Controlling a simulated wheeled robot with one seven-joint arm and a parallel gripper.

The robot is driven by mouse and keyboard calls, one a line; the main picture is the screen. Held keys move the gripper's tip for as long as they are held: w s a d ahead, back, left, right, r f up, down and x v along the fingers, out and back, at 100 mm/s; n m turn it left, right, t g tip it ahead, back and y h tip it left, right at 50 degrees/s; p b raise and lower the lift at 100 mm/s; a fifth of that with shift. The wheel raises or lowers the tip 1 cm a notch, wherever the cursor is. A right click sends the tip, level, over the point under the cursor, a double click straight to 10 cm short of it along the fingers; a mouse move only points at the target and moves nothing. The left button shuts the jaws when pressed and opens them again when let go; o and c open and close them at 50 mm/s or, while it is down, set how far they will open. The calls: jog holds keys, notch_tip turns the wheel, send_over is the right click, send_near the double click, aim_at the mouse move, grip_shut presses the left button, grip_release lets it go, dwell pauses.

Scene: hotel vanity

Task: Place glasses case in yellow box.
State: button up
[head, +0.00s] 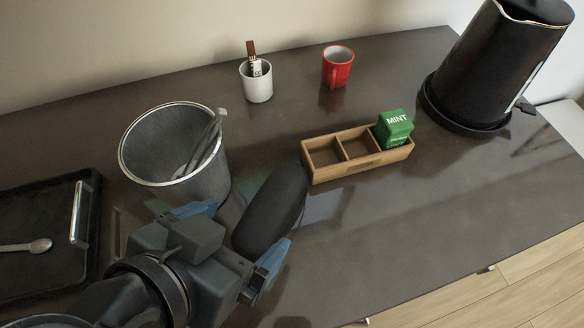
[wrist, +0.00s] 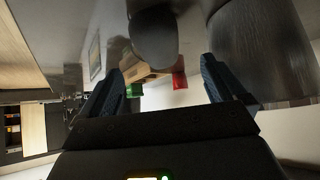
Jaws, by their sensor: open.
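The dark glasses case (head: 272,208) is an oblong, rounded shape on the dark counter, left of centre in the head view. It also shows in the wrist view (wrist: 153,40). My gripper (head: 246,228) is open, with its blue-tipped fingers on either side of the case's near end; the wrist view also shows the spread fingers (wrist: 163,76). I cannot tell whether they touch the case. No plainly yellow box shows; the one divided box is light-brown wood (head: 347,172), right of and beyond the case. Its right compartment holds a green mint box (head: 394,129); the other compartments look empty.
A metal bin (head: 172,150) stands close left of the case. A white cup (head: 257,84) and red mug (head: 338,68) are behind. A black kettle (head: 495,65) is at right, a black tray (head: 85,245) with a spoon (head: 30,246) at left. The front-right counter is clear.

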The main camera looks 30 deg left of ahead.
aim_at(266, 211)
jog(key=shift+w+f, duration=0.4)
jog(key=shift+w, duration=0.25)
jog(key=shift+p+x, duration=0.3)
jog(key=shift+x, duration=2.9)
jog(key=shift+w, duration=0.1)
jog(key=shift+c, duration=0.2)
